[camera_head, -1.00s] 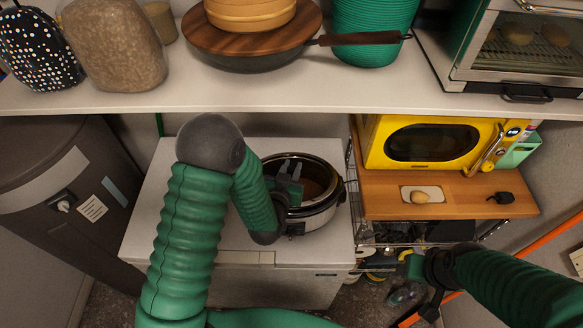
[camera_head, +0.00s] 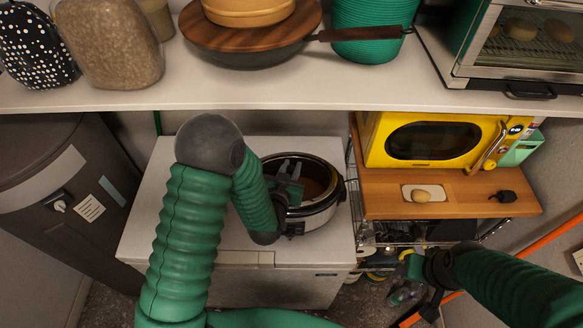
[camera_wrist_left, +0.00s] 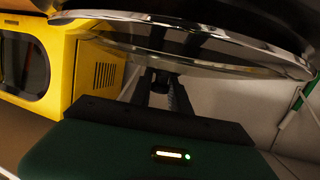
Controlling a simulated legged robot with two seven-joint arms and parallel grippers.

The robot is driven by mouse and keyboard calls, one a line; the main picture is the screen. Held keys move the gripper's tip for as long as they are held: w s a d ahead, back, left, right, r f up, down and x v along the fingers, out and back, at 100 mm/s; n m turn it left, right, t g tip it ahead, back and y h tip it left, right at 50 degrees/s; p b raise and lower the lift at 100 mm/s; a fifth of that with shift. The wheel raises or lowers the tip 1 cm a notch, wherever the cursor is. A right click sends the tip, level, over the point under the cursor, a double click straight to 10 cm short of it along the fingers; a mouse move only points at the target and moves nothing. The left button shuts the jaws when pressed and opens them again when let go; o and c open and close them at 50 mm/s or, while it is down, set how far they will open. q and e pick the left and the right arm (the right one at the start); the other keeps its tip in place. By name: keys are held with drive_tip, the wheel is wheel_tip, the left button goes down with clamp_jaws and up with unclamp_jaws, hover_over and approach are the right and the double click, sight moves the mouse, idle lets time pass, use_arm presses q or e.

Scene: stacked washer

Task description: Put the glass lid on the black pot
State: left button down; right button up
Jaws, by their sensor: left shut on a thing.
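The black pot (camera_head: 322,217), with a pale silver band on its side, stands on the right part of a white chest. My left gripper (camera_head: 291,171) reaches over its left side. The glass lid (camera_wrist_left: 205,58) shows in the left wrist view as clear glass with a shiny metal rim. My left gripper also shows there (camera_wrist_left: 160,84), shut on the lid's handle, which the fingers mostly hide. The lid is at the pot's opening; I cannot tell whether its rim touches all round. My right gripper (camera_head: 426,283) is low at the right, away from the pot, its jaws unclear.
A white shelf (camera_head: 260,97) crosses behind and above the pot, bearing a wood-topped pan and a green basket. A yellow microwave (camera_head: 432,140) stands on a wooden board to the right. The chest top (camera_head: 155,220) is clear left of my arm.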

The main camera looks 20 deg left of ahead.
idle(0.4)
use_arm(q)
drive_tip(key=shift+f+b, duration=0.3)
drive_tip(key=shift+b, duration=0.2)
drive_tip(key=c, duration=1.1)
unclamp_jaws()
drive_tip(key=shift+c, duration=0.2)
drive_tip(key=shift+s, duration=0.1)
